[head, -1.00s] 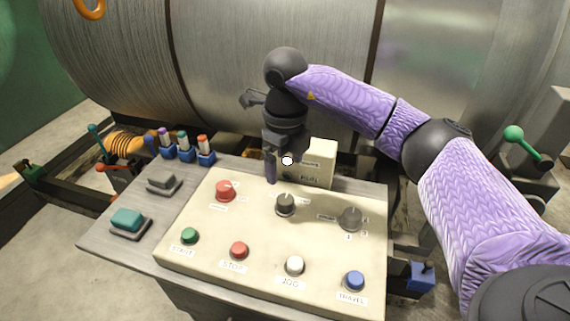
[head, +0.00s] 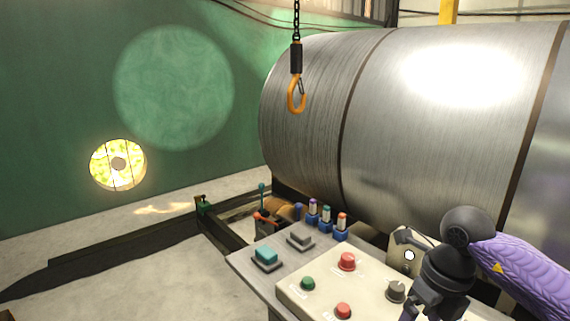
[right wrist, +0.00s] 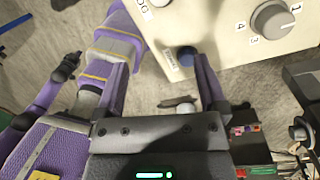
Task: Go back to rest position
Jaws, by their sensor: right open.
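My right gripper (head: 412,311) is at the lower right of the head view, in front of the control panel (head: 322,285), with its tips cut off or hard to see. In the right wrist view the right gripper (right wrist: 160,68) has its two dark purple fingers wide apart with nothing held.
A large metal coil (head: 430,120) stands behind the panel. An orange hook (head: 297,95) hangs on a chain before it. A red knob (head: 347,261), a green button (head: 308,284) and a teal block (head: 266,256) are on the console. Open floor (head: 130,275) lies left.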

